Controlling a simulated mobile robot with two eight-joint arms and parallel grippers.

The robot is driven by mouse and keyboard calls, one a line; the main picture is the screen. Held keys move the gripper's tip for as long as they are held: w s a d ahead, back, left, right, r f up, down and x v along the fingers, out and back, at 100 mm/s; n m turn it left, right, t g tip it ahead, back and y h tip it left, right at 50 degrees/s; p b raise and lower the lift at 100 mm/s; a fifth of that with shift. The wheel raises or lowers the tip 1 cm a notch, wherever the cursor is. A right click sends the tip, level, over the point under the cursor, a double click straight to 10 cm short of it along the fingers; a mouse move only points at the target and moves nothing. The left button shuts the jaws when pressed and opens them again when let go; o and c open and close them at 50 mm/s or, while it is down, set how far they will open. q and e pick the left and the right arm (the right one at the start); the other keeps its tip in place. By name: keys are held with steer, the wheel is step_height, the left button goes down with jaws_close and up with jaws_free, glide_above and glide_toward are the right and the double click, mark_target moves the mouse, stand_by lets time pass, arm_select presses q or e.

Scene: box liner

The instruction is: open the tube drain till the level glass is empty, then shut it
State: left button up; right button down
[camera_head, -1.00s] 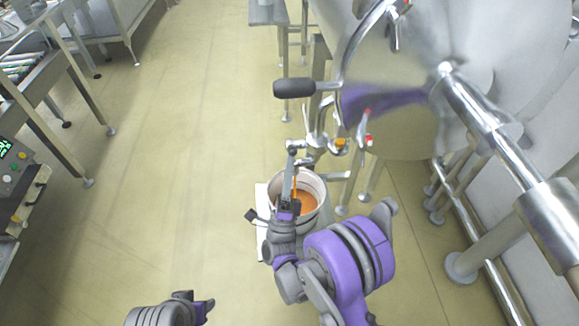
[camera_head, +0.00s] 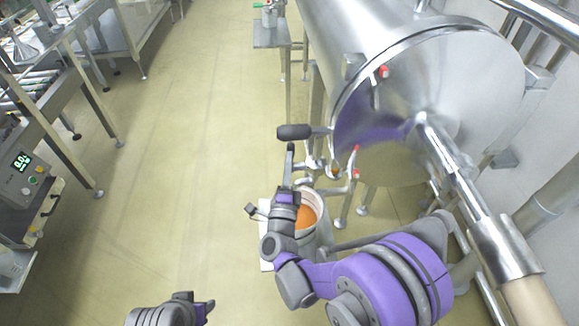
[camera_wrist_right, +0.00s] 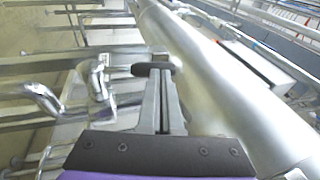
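Two red-handled fittings show on the tank's end face, an upper one (camera_head: 383,72) and a lower group (camera_head: 356,160). I cannot make out the level glass or its fluid between them, nor tell which red handle is the tube drain. My right gripper (camera_head: 290,148) is upright, just below the black handle grip (camera_head: 293,132). In the right wrist view its narrow fingers (camera_wrist_right: 161,76) look closed together and overlap the black grip (camera_wrist_right: 145,69); whether they touch is unclear. My left gripper (camera_head: 208,308) is at the bottom edge, its fingers mostly hidden.
A bucket (camera_head: 321,232) with orange liquid stands under the tank's outlet pipes, partly behind my right wrist. The steel tank (camera_head: 470,85) and a thick pipe (camera_head: 455,180) fill the right side. A conveyor and control box (camera_head: 20,172) stand at left. The middle floor is clear.

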arm_select(q)
steer(key=shift+r, duration=0.1)
arm_select(e)
steer(key=shift+w+r, duration=0.2)
steer(key=shift+w, duration=0.2)
arm_select(q)
steer(key=shift+s, duration=0.1)
stand_by(0.4)
